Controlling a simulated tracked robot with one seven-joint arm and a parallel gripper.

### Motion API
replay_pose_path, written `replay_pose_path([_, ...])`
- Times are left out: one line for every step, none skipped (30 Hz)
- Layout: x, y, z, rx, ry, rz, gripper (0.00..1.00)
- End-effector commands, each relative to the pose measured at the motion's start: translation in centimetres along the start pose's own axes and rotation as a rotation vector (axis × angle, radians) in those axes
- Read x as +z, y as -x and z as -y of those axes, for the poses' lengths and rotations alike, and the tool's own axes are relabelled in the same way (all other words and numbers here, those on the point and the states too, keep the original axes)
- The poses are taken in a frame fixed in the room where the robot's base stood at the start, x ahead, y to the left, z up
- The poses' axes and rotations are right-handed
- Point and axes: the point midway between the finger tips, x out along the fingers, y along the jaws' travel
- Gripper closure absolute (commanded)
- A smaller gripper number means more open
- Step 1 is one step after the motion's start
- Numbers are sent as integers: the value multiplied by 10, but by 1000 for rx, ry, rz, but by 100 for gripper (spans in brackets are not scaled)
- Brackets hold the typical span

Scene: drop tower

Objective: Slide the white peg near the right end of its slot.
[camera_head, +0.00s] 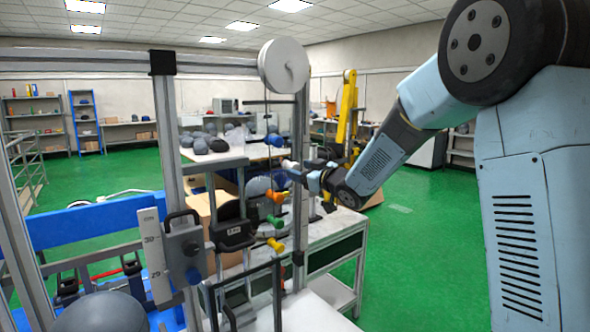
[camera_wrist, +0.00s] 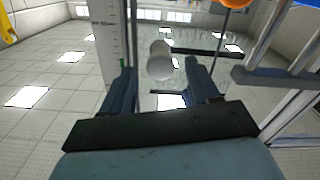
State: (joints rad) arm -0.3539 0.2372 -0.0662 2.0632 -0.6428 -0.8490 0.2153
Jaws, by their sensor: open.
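The white peg (camera_head: 290,164) sticks out of the tower frame, just above the orange peg. In the wrist view the white peg (camera_wrist: 160,60) is a short, pale, rounded cylinder between my two fingers. My gripper (camera_head: 302,173) is at the tower's right side, beside the white peg. In the wrist view my gripper (camera_wrist: 159,70) has its fingers spread apart on either side of the peg, with gaps visible. The slot cannot be made out clearly; my gripper and the tower parts cover that area.
Orange (camera_head: 276,196), green (camera_head: 277,222) and yellow (camera_head: 276,246) pegs stand below the white one. The tower's metal upright (camera_head: 300,215) is close to my gripper. A white wheel (camera_head: 284,65) is on top. A grey workbench (camera_head: 335,235) stands behind; green floor is clear to the right.

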Motion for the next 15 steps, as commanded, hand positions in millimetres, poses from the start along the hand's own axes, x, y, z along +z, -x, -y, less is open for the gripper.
replay_pose_path([1, -9, 1, -2, 0, 1, 40])
replay_pose_path([1, -13, 1, -2, 0, 1, 40])
replay_pose_path([1, -17, 0, -1, 0, 1, 40])
replay_pose_path([0, -20, 0, -1, 1, 1, 40])
replay_pose_path([0, -23, 0, -1, 1, 0, 40])
replay_pose_path([0, -27, 0, -1, 0, 1, 40])
replay_pose_path([1, -29, 0, -1, 0, 1, 40])
replay_pose_path([1, -30, 0, -1, 0, 1, 40])
replay_pose_path([0, -32, 0, -1, 0, 1, 40])
replay_pose_path([0, -34, 0, -1, 0, 1, 40])
replay_pose_path([0, -34, 0, 0, 0, 0, 40])
replay_pose_path([0, -35, 0, 0, 0, 0, 40])
replay_pose_path([0, -35, 0, 0, 0, 0, 40])
replay_pose_path([0, -35, 0, 0, 0, 1, 40])
replay_pose_path([0, -35, 0, 0, 0, 1, 40])
